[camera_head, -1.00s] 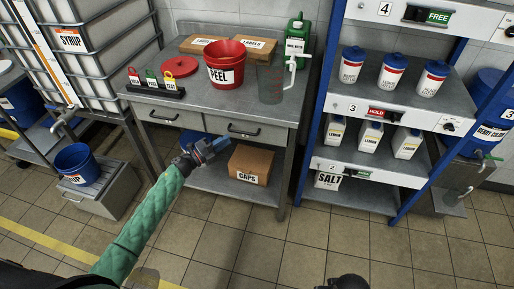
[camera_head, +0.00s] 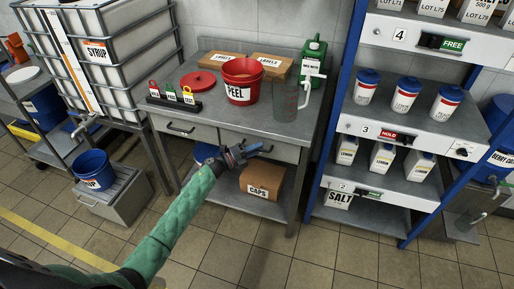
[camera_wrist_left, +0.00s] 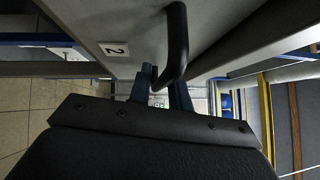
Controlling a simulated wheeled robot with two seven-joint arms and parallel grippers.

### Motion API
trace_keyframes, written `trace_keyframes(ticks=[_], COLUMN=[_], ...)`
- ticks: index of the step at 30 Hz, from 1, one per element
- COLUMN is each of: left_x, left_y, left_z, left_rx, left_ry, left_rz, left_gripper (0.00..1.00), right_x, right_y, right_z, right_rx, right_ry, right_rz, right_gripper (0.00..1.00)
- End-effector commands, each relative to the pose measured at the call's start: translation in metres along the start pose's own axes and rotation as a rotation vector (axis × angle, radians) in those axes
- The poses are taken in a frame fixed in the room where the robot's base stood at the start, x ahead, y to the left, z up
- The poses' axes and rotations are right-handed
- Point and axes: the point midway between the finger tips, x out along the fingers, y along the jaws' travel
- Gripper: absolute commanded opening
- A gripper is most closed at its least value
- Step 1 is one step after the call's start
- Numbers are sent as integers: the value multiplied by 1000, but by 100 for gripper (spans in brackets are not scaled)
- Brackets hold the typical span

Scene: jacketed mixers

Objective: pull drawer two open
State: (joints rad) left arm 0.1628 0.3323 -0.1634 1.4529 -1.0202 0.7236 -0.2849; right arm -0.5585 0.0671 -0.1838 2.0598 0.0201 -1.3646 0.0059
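Drawer two is the right drawer (camera_head: 286,153) under the steel table top, and it looks shut. In the left wrist view its grey front (camera_wrist_left: 125,22) bears a label "2" (camera_wrist_left: 114,50) and a black bar handle (camera_wrist_left: 178,42). My left gripper (camera_head: 262,149) is at this handle in the head view and covers part of it. In the left wrist view its two blue fingers (camera_wrist_left: 162,92) stand apart, with the handle's near end between them. I cannot tell whether they touch the handle. My right gripper is not in view.
The left drawer (camera_head: 185,130) is shut. On the table (camera_head: 215,108) stand a red PEEL bucket (camera_head: 241,80), a clear jug (camera_head: 284,100) and a green container (camera_head: 313,60). A CAPS box (camera_head: 260,182) sits on the lower shelf. A blue-framed rack (camera_head: 327,130) stands at right.

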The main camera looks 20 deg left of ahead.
Motion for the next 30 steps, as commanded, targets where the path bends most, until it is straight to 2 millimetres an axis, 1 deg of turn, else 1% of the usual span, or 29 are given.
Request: trace_keyframes(ticks=[3, 10, 11, 12, 14, 23, 26, 30], left_x=[3, 3, 3, 3, 3, 1, -4, -17], left_y=[0, 0, 0, 0, 0, 0, -1, -4], left_z=[0, 0, 0, 0, 0, -2, -6, -20], left_rx=[0, 0, 0, 0, 0, -1, -1, -1], left_ry=[0, 0, 0, 0, 0, 0, 0, 2], left_rz=[0, 1, 1, 1, 1, 1, 2, 4], left_gripper=[20, 20, 18, 10, 0, 0, 0, 0], right_x=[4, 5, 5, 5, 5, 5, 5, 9], right_y=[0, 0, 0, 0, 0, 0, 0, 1], right_z=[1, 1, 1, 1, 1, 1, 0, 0], right_rx=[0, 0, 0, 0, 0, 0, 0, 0], right_ry=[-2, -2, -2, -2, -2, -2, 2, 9], right_rz=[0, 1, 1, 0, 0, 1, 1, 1], right_gripper=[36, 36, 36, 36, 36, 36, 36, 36])
